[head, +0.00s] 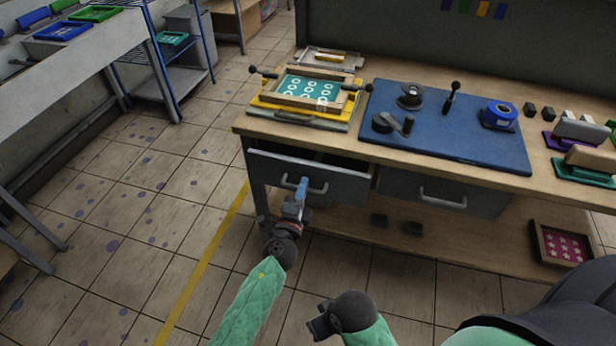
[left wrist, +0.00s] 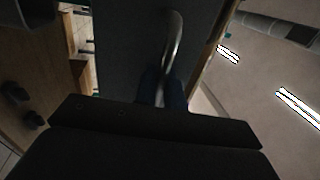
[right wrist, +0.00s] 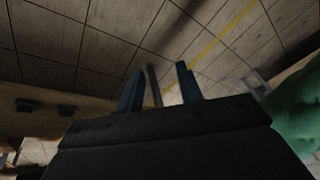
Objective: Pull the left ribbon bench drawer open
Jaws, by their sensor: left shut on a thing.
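The left bench drawer (head: 272,172) is a grey drawer under the left part of the wooden bench. It stands partly open, with a dark gap behind its front. My left gripper (head: 301,187) is at the drawer's front, its blue fingers shut on the metal bar handle (head: 318,189). The handle also shows in the left wrist view (left wrist: 175,35), running down between the fingers. The drawer's inside is mostly hidden. My right gripper (right wrist: 160,85) is open and empty over the floor, its two blue fingers apart.
The right drawer (head: 445,194) is closed. The bench top (head: 350,140) carries a yellow framed printing screen (head: 306,91) and a blue mat (head: 450,135) with tools. A shelf with small dark blocks lies below. Tiled floor is clear to the left.

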